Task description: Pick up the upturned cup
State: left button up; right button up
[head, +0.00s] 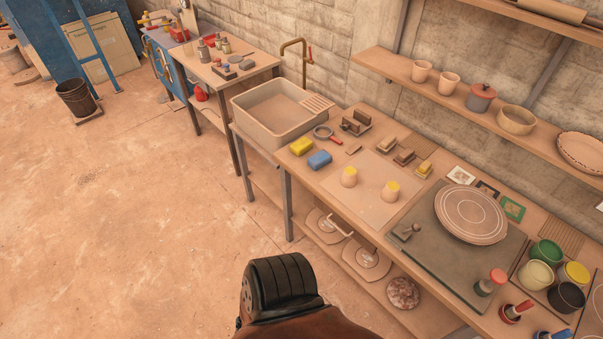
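Two small tan cups stand apart on a pale mat (372,206) on the long workbench. The left cup (348,181) and the right cup (390,195) both show yellow on top. They are too small here for me to tell surely which one is upturned. Neither of my grippers is in view, and nothing is touching the cups.
A yellow sponge (302,146) and a blue sponge (319,160) lie left of the mat, near the sink (268,114). Small blocks (404,157) lie behind it. A round board (470,214) and stamps are to the right. A wall shelf (480,105) overhangs the back.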

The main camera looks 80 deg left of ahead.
aim_at(349, 179)
jog(key=u, duration=2.1)
